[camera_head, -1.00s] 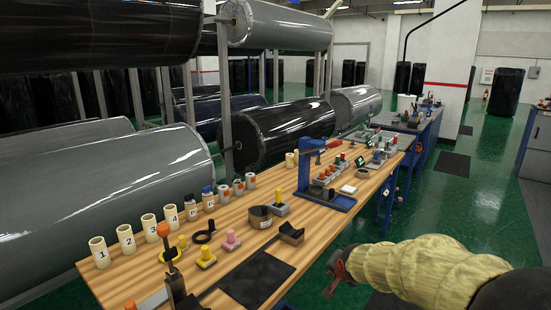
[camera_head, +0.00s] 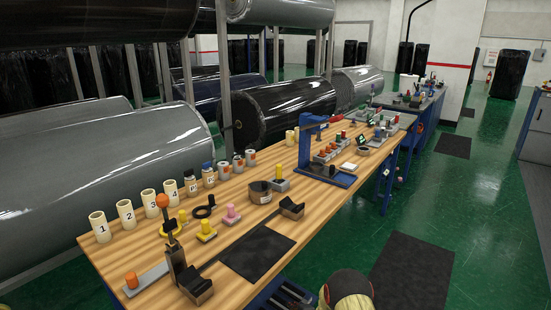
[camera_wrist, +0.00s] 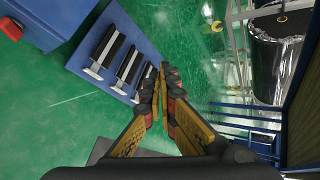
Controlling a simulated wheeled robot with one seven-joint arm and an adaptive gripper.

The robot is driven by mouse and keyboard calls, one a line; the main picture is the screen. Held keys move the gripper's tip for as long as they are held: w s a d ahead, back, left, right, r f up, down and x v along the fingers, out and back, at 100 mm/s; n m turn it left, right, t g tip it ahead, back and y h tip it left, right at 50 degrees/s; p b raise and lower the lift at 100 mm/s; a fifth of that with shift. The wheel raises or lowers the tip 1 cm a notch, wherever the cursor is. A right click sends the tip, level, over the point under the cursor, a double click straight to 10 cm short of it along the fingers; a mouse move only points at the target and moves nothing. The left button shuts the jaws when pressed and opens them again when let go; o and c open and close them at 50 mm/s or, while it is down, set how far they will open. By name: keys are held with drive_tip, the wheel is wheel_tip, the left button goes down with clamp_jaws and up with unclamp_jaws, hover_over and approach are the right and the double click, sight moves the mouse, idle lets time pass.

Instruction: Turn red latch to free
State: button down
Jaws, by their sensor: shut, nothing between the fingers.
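My gripper (camera_wrist: 160,72) points out over the green floor in the wrist view, its two fingers together with nothing between them. In the head view only a small part of my arm shows at the bottom edge, and the fingers cannot be made out. A red block-like part (camera_wrist: 11,28) sits on a blue body (camera_wrist: 45,20) at the top left of the wrist view, apart from my fingers. I cannot tell whether it is the red latch.
The wooden bench (camera_head: 222,264) holds numbered cups, pegs, a black mat (camera_head: 258,252) and clamps. A blue rack with dark slots (camera_wrist: 125,58) is left of my fingers in the wrist view. Wrapped rolls (camera_head: 285,108) lie behind the bench. Green floor (camera_head: 480,190) is open at right.

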drive_tip(key=s+a+f+m+y+b, duration=0.1)
drive_tip(key=s+a+f+m+y, duration=0.15)
drive_tip(key=s+f, duration=0.75)
drive_tip(key=s+a+f+m+y, duration=0.1)
drive_tip(key=s+a+f+m, duration=0.2)
drive_tip(key=s+f, duration=0.8)
drive_tip(key=x, duration=1)
drive_tip(key=shift+w, duration=0.5)
drive_tip(key=shift+r, duration=0.2)
drive_tip(key=shift+f, duration=0.5)
